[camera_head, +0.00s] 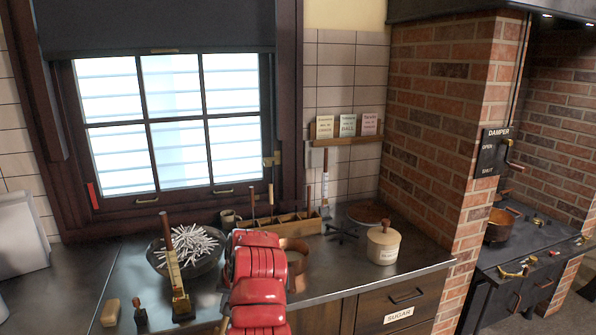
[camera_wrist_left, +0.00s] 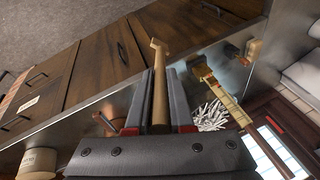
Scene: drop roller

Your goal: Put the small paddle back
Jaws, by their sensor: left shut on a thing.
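My left gripper (camera_wrist_left: 160,115) is shut on a slim wooden tool, seemingly the small paddle (camera_wrist_left: 157,80), in the left wrist view. The tool's handle runs between the fingers, and its far end has a short crosspiece. In the head view my red arm covers the middle of the counter and I cannot make out the gripper. A wooden rack (camera_head: 285,227) with several upright handles stands at the back of the counter under the window; my arm partly hides its surroundings. My right gripper is not in view.
A dark bowl (camera_head: 160,262) of white sticks stands left of my arm, with a tall wood-and-brass tool (camera_head: 176,270) at its front. A copper-coloured ring (camera_head: 298,272) is right of my arm. A lidded jar (camera_head: 383,245) stands farther right. Bare counter (camera_head: 335,270) lies between.

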